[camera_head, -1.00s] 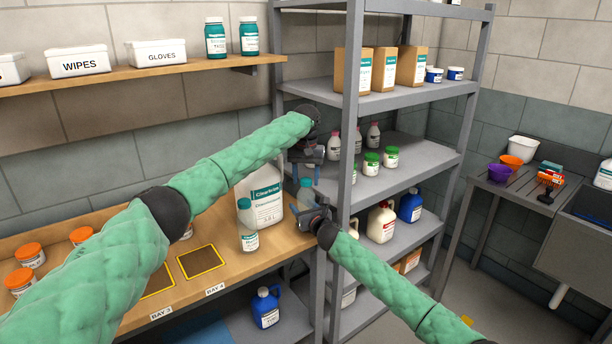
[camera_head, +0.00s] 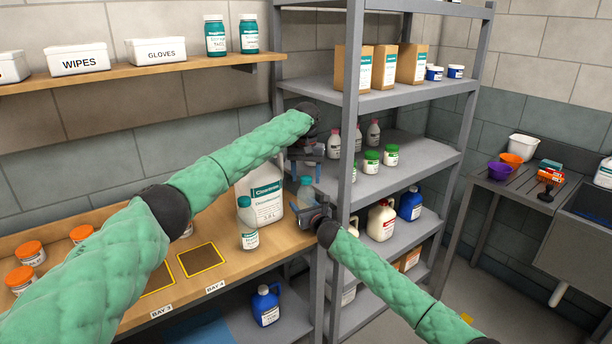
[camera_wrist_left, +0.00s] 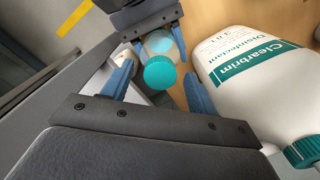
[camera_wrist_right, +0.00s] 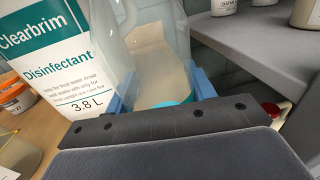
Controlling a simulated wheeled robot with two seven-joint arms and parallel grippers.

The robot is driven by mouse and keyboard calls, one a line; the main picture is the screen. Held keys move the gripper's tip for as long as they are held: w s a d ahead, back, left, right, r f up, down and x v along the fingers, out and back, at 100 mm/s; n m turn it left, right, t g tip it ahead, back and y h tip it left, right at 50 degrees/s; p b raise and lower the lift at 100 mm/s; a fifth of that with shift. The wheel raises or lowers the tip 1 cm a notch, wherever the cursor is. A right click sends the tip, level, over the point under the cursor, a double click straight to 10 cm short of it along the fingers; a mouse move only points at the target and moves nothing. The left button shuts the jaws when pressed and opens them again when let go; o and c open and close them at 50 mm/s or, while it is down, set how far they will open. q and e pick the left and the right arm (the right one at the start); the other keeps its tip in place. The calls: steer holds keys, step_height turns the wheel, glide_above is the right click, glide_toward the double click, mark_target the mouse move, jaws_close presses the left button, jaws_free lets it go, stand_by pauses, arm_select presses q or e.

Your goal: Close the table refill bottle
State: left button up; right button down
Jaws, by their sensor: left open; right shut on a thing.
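A clear bottle with a teal cap (camera_head: 306,184) stands at the right end of the wooden bench, beside the shelf post. My right gripper (camera_head: 312,212) is shut on this bottle's body; the bottle (camera_wrist_right: 160,55) fills its jaws in the right wrist view. My left gripper (camera_head: 306,160) is open just above the cap. In the left wrist view the teal cap (camera_wrist_left: 160,72) shows between the spread blue fingers, apart from them. The cap sits at the bottle's top; I cannot tell how tight it is.
A large white Clearbrim disinfectant jug (camera_head: 262,195) stands close on the left. Another teal-capped bottle (camera_head: 248,225) stands in front of it. The grey shelf unit's post (camera_head: 348,130) is close on the right. Yellow-edged squares (camera_head: 201,261) on the bench are bare.

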arm_select(q)
step_height(320, 180, up, 12)
stand_by(0.6)
steer(key=shift+w, duration=0.1)
arm_select(e)
steer(key=shift+c, duration=2.2)
jaws_free()
arm_select(q)
steer(key=shift+f, duration=0.1)
steer(key=shift+f+b, duration=0.8)
steer(key=shift+b, duration=0.05)
arm_select(e)
steer(key=shift+v, duration=3.9)
